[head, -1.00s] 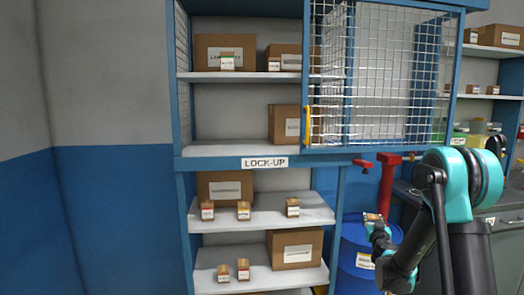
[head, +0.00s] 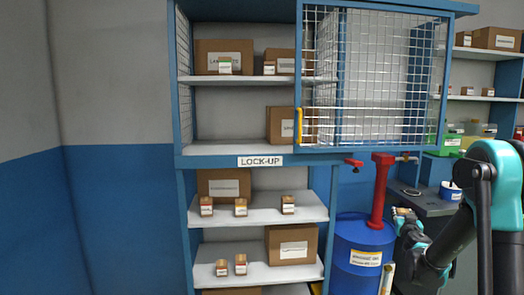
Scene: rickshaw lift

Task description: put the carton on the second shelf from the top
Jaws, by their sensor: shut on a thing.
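The mesh door (head: 375,75) covers the right side of the upper section, with a yellow handle (head: 299,127). Lower shelves (head: 265,214) hold boxes and small cartons. A blue drum (head: 350,235) with a red pump (head: 381,190) stands right of the unit, beside a bench (head: 425,203).

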